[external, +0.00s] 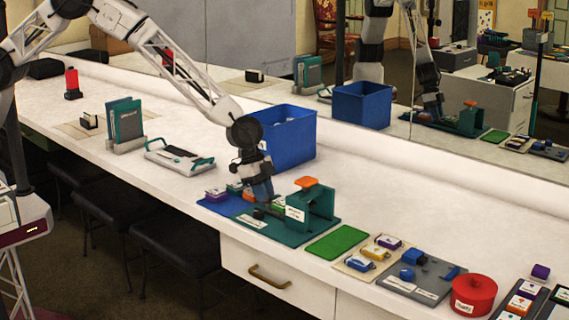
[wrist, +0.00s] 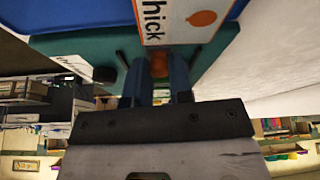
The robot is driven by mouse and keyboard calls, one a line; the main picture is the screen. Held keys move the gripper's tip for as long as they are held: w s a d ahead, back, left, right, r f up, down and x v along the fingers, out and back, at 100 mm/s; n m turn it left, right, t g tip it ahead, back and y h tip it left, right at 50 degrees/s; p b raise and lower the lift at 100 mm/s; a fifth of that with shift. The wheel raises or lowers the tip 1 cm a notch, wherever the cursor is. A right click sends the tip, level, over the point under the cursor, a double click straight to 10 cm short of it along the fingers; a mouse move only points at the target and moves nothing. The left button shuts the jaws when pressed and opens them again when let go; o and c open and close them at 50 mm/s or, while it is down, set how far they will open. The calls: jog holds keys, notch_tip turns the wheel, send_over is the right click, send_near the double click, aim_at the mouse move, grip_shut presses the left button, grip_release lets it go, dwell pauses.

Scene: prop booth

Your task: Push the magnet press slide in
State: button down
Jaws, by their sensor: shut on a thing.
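The magnet press (external: 319,211) is a teal stand with an orange top piece and a white label, on a teal base near the counter's front edge. My gripper (external: 261,208) points down at the left side of the stand, low over the base. In the wrist view my gripper (wrist: 160,77) has its fingers close together on a small orange-brown piece (wrist: 158,64). I cannot tell whether this piece is part of the slide.
A blue bin (external: 290,140) stands behind the press. Small coloured blocks sit on a blue mat (external: 212,208) to the left. A green mat (external: 338,243), a grey tray (external: 424,277) and a red pot (external: 473,295) lie to the right.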

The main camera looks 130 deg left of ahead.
jog(key=w, duration=0.8)
jog(key=shift+w, duration=0.3)
jog(key=c, duration=1)
grip_release()
jog(key=shift+f, duration=0.1)
jog(key=shift+r, duration=0.2)
jog(key=shift+v, duration=3.75)
jog(key=shift+d, duration=0.1)
